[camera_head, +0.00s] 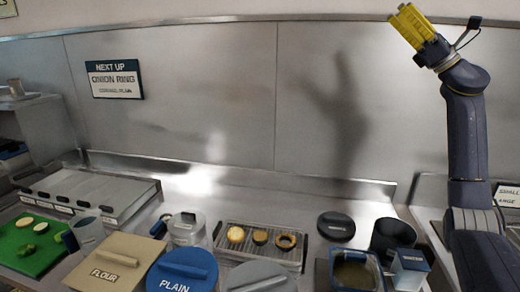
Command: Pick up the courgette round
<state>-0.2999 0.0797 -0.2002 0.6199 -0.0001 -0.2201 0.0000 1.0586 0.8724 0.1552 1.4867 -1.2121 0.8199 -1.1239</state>
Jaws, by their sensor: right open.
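Several pale green-rimmed slices that look like courgette rounds (25,221) lie on the green board (52,257) at the far left. My right gripper (408,24), with yellow fingers, is raised high at the upper right, in front of the steel wall. It is open, with nothing visible in it, and far from the green board. My left gripper is not in view.
A wire rack (228,252) holds two browned rounds and a ring. Front containers include a FLOUR lid (108,262), a blue PLAIN lid (182,270) and a grey lid (258,277). A dark round lid (336,226) and tubs (356,274) stand right. A sign (115,79) reads ONION RING.

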